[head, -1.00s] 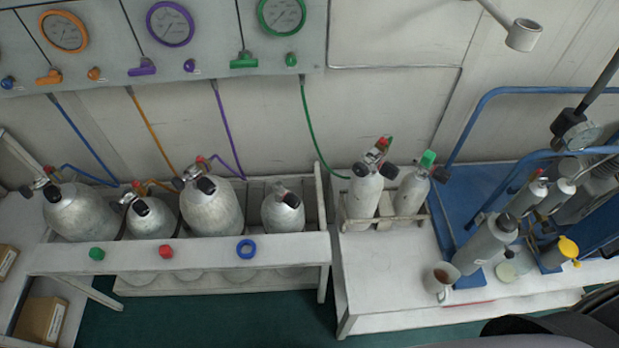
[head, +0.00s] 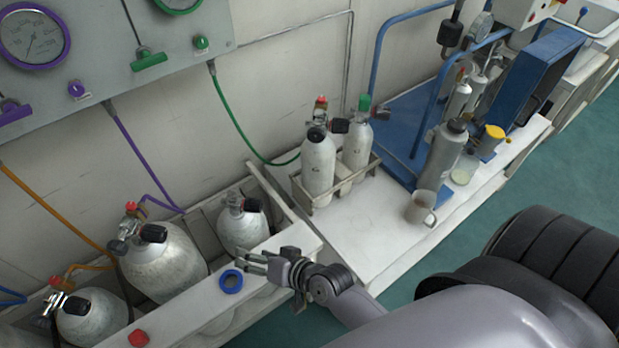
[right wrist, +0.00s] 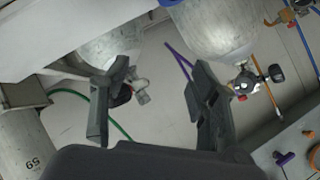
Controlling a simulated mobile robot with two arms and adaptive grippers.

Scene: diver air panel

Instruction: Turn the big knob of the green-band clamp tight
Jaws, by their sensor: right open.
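The green hose (head: 240,125) runs from the panel to the valve of the left cylinder (head: 318,168) in the small rack. That valve carries the clamp, with a red knob on top (head: 321,102) and black knobs (head: 317,134); its green band is not clear from here. My right gripper (head: 258,262) is open and empty by the long rack's front board, beside the blue ring (head: 231,281), well short of the clamp. In the right wrist view its spread fingers (right wrist: 160,105) have nothing between them; part of the green hose (right wrist: 112,120) shows there. My left gripper is out of view.
A second cylinder (head: 356,145) with a green top stands close beside the clamped one. The long rack (head: 185,322) holds larger cylinders at left. A mug (head: 420,207) stands on the white bench (head: 350,235), which is clear in front of the small rack. Blue pipework (head: 380,50) rises behind.

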